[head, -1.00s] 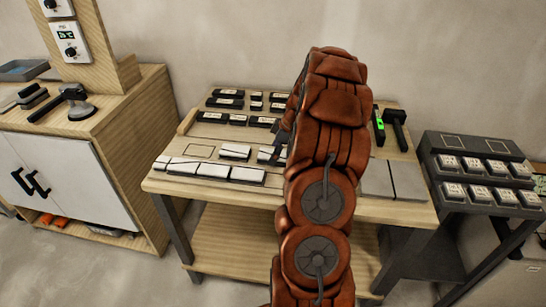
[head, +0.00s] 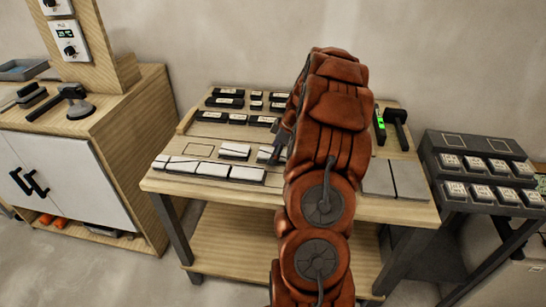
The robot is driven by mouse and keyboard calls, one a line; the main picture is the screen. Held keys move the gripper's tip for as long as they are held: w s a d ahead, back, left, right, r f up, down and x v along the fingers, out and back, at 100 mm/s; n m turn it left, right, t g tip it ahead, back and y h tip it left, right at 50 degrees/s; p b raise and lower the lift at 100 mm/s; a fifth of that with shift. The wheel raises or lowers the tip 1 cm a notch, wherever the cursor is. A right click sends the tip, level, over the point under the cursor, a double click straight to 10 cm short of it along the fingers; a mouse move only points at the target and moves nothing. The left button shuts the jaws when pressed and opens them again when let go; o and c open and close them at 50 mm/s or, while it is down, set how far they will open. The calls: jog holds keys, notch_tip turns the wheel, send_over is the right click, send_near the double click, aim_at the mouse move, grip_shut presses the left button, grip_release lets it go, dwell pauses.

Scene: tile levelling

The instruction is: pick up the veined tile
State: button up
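White tiles lie on the wooden workbench (head: 160,184). A front row holds several, including a leftmost tile (head: 161,162), a tile with a thin dark line (head: 182,166) and a right-hand tile (head: 247,174). Another white tile (head: 235,151) sits behind the row. The veining is too small to tell which one is the veined tile. My gripper (head: 270,155) points down at the bench, right of that rear tile, partly hidden by my brown arm. Its fingers are too small and covered to show whether they are open, or whether they touch anything.
Black labelled blocks (head: 228,102) stand at the bench's back. Two grey plates (head: 378,178), a green-lit device (head: 379,127) and a black mallet (head: 398,126) lie to the right. A black rack (head: 466,160) of labelled pieces stands further right, a wooden cabinet (head: 125,125) left.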

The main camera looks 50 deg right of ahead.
jog(key=shift+c, duration=0.2)
jog(key=c, duration=1.3)
jog(key=shift+o, duration=0.2)
jog(key=shift+r, duration=0.1)
